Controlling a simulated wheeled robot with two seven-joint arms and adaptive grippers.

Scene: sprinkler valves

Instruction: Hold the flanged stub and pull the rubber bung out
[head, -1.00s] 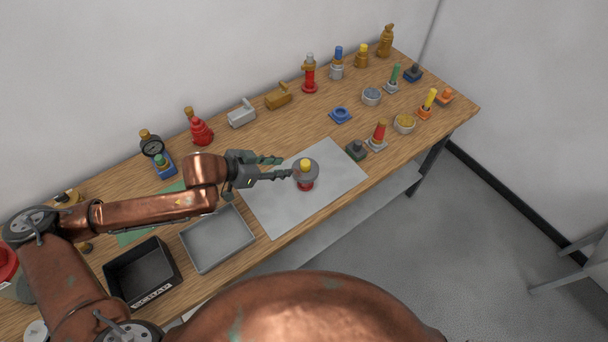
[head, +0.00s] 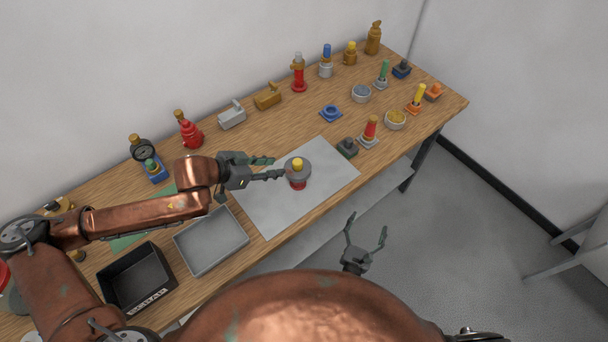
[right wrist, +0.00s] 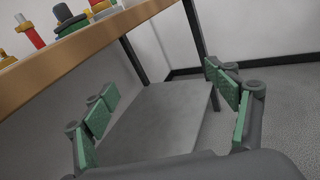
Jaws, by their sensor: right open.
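The flanged stub (head: 298,184) stands upright on the white mat, with a grey flange above a red lower part. The yellow rubber bung (head: 297,163) sits in its top. My left gripper (head: 276,167) is open at the stub's left side, its fingers pointing at it; I cannot tell whether they touch it. My right gripper (head: 366,234) is open and empty in front of the table's edge, to the right of and nearer than the stub. Its spread green-padded fingers (right wrist: 165,98) also show in the right wrist view, with nothing between them.
The white mat (head: 262,205) is otherwise clear. A grey tray (head: 211,241) and a black bin (head: 137,277) stand at the left. Red-and-white, green and yellow fittings stand to the right and several valves along the back. A lower shelf (right wrist: 160,115) lies under the table.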

